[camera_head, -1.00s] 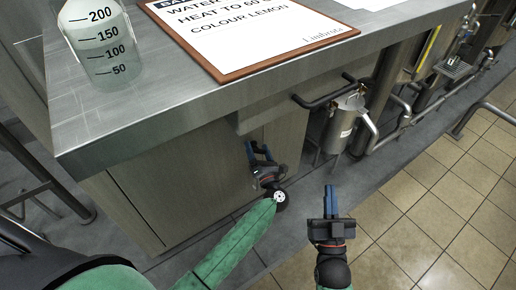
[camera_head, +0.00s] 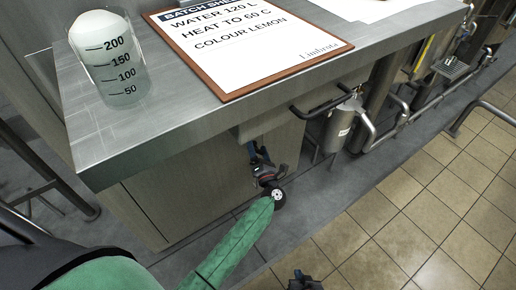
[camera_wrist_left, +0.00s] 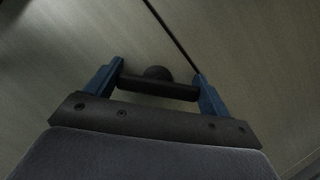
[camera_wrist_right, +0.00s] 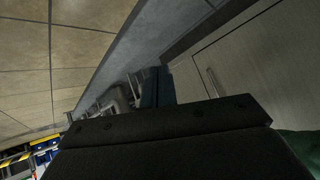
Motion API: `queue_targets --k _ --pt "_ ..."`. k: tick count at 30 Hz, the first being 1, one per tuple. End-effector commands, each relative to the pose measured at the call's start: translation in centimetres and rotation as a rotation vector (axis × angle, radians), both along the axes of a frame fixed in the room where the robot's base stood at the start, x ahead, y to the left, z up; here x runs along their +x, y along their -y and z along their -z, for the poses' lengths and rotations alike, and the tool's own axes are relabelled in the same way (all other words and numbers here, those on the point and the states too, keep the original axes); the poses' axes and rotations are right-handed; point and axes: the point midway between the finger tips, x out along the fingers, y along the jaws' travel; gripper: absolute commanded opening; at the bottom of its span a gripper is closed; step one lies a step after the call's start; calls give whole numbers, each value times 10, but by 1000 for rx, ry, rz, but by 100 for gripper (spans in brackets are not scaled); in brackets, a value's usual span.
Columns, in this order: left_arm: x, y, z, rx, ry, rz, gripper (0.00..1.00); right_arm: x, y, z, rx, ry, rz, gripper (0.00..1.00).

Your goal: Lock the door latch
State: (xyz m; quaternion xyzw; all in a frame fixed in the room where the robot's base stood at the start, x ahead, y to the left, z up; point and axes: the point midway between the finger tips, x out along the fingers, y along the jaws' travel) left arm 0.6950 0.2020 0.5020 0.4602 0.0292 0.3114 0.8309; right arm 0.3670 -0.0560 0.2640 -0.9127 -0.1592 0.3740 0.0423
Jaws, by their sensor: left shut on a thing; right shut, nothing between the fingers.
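The latch (camera_wrist_left: 158,86) shows in the left wrist view as a dark bar with a round dark hub (camera_wrist_left: 157,72) behind it, close to a dark seam in the metal cabinet face. My left gripper (camera_wrist_left: 158,82) is shut on the bar, one blue finger at each end. In the head view my left gripper (camera_head: 257,154) is against the cabinet front (camera_head: 205,170) under the worktop, and the latch is hidden there. My right gripper (camera_head: 302,276) is at the bottom edge of the head view, largely cut off. In the right wrist view its blue fingers (camera_wrist_right: 157,87) are together and empty.
The steel worktop (camera_head: 180,115) overhangs the cabinet and carries a measuring beaker (camera_head: 108,65) and a batch sheet on a board (camera_head: 255,50). A steel vessel (camera_head: 340,128) and pipes stand to the right. The tiled floor (camera_head: 400,215) is open.

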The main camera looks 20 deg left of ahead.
Motion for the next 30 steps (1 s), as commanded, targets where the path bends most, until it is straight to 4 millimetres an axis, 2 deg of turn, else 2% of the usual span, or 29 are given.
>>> queue_targets --k 2,5,23,30 --pt "0 1 -2 6 -10 1 59 -23 4 21 -17 -90 -8 0" --pt "0 1 -1 16 -23 2 59 -34 5 29 -24 -132 -13 0" --pt "0 2 -2 88 -115 2 59 -31 3 -1 -22 -126 -15 0" --pt "1 2 -3 127 -167 2 59 -31 2 -19 -21 -126 -17 0"
